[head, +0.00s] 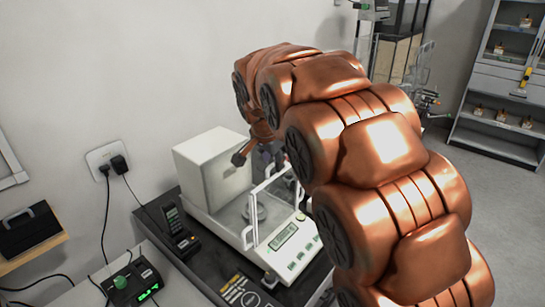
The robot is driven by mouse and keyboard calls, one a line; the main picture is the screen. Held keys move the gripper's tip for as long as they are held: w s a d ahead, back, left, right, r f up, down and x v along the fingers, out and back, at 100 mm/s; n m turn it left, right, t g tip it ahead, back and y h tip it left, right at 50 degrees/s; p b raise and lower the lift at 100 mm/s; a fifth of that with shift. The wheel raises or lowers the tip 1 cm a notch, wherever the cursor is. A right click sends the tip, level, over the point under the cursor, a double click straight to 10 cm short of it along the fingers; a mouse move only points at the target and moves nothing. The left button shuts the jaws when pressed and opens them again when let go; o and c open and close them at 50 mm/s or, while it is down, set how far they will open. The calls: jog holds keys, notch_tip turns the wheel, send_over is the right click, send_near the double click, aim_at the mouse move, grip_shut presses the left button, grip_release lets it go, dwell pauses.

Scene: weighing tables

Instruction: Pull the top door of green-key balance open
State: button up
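The balance (205,152) stands on the dark table, with a tall white rear housing, a clear weighing chamber and a sloped front panel (290,250) with a lit display and green keys. White-edged clear panes (248,237) frame the chamber around the round pan. I cannot tell the top door's position clearly. My copper arm reaches in from the right and covers the chamber's right side. My gripper (246,152) is over the chamber beside the rear housing. One dark fingertip shows; the rest is hidden by the arm, so I cannot tell its opening or any contact.
A dark handset (175,222) stands left of the balance on the black table (222,268). A small device with a green knob (130,284) sits at the lower left. A wall socket (107,158) with cables is behind. Shelves (500,120) stand far right, with open floor before them.

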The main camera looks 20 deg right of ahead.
jog(key=shift+f, duration=0.15)
jog(key=shift+c, duration=0.3)
grip_shut()
dwell(0.3)
